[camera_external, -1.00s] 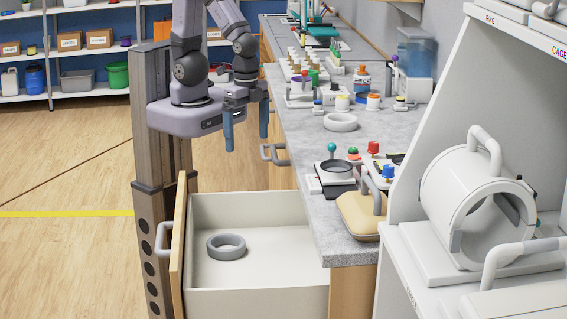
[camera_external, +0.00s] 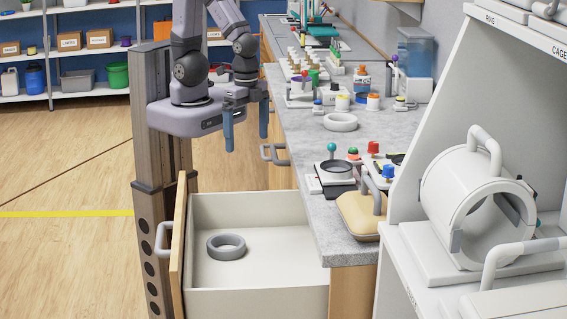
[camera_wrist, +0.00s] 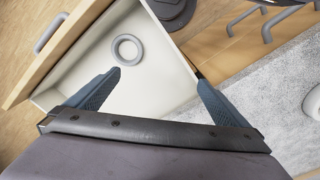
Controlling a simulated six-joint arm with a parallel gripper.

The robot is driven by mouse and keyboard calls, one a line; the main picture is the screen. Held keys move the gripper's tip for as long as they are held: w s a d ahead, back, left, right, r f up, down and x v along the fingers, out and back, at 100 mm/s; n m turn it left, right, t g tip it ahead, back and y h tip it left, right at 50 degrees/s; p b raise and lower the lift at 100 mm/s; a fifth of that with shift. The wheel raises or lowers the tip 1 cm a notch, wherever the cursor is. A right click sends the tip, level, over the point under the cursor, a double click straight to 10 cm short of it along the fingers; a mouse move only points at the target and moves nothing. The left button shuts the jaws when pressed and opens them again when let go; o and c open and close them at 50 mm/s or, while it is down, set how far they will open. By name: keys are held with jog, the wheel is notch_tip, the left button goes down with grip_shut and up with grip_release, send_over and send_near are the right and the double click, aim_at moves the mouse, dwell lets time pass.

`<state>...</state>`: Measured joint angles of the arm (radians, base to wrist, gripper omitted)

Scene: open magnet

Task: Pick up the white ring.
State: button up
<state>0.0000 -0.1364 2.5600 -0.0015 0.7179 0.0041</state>
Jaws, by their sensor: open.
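The white ring (camera_external: 341,127) lies flat on the grey countertop, past the round-lensed devices at the front. In the wrist view a pale curved edge, likely this ring (camera_wrist: 311,103), is cut off at the right border. My gripper (camera_external: 246,141) hangs left of the counter, above the floor and the open drawer side, apart from the ring. Its two blue fingers point down and stand wide apart with nothing between them; they also show in the wrist view (camera_wrist: 159,77).
An open drawer (camera_external: 258,212) below the counter holds a grey ring (camera_external: 227,255). Bottles and small stands crowd the counter behind the white ring. A tan pad with a handle (camera_external: 357,217) sits at the front edge. A white cylindrical machine (camera_external: 462,190) stands at right.

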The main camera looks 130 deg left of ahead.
jog(key=w+a+r+n+t+y+b, duration=0.1)
jog(key=w+a+t+y, duration=0.1)
jog(key=w+a, duration=0.6)
jog(key=w+a+r+n+t+y, duration=0.1)
jog(key=w+a+t, duration=0.2)
jog(key=w+a, duration=0.45)
jog(key=w+a+r+t+y+b, duration=0.1)
jog(key=w+a+r+t, duration=0.1)
jog(key=a, duration=0.8)
jog(key=w+a+r+t+y, duration=0.1)
jog(key=w+a+r+t, duration=0.1)
jog(key=a, duration=0.8)
jog(key=s+a+m+t+b, duration=0.1)
jog(key=s+a+t, duration=0.15)
jog(key=a, duration=0.45)
jog(key=m+t+h+b, duration=0.2)
jog(key=h, duration=0.4)
send_over(330, 115)
notch_tip(330, 115, down, 4)
jog(key=shift+s+r, duration=0.1)
jog(key=shift+f+p, duration=1)
jog(key=shift+f, duration=2.1)
jog(key=shift+f, duration=0.1)
